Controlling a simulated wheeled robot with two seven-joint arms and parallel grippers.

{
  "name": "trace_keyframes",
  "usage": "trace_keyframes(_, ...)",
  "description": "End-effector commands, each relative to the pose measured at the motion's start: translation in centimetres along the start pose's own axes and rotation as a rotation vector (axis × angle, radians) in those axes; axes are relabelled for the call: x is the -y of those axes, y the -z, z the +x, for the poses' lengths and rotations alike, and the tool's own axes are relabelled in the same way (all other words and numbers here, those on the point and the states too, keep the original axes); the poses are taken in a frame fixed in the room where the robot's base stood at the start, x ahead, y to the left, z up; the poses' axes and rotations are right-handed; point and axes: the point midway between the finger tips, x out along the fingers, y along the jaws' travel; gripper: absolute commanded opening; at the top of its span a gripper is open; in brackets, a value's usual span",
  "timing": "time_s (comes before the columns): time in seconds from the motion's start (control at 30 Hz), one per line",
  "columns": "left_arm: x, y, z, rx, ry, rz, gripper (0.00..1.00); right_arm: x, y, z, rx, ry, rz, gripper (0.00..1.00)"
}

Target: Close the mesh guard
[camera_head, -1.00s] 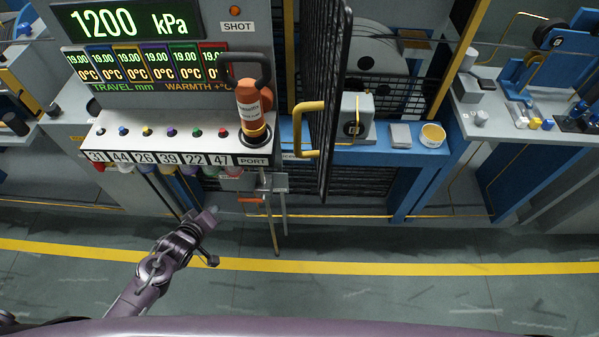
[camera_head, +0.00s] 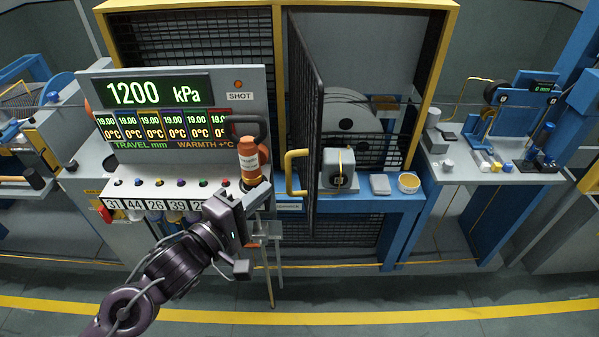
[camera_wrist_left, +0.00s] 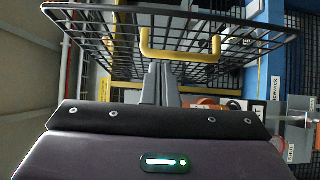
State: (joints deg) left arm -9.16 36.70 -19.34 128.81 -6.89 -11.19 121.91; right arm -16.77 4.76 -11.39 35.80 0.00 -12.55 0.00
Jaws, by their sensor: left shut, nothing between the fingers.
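The black mesh guard (camera_head: 303,115) stands swung open, almost edge-on, out from the yellow-framed opening. Its yellow handle (camera_head: 290,173) sticks out on the left side of the panel. My left gripper (camera_head: 260,194) is shut and empty, in front of the console's right end, left of the handle and apart from it in the head view. In the left wrist view the shut fingers (camera_wrist_left: 160,84) point at the yellow handle (camera_wrist_left: 180,55), with the guard mesh (camera_wrist_left: 110,35) around and beyond it. Whether the fingertips touch the handle cannot be told. My right gripper is not in view.
The floor in front is clear.

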Motion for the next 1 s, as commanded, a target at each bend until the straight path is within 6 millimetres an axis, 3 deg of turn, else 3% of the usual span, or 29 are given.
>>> trace_keyframes(0.27, -0.5, 0.0, 5.7, 0.000, -0.003, 0.000, 0.00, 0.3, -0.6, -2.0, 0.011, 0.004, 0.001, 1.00)
trace_keyframes(0.4, -0.4, -1.6, 7.3, 0.002, -0.001, 0.000, 0.00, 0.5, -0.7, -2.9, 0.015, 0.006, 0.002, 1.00)
trace_keyframes(0.6, -0.2, -2.7, 8.4, 0.000, 0.000, 0.001, 0.00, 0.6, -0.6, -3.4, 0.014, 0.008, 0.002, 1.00)
trace_keyframes(1.0, 0.0, -2.9, 8.5, 0.000, 0.000, 0.002, 0.00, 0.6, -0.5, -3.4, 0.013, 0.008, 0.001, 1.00)
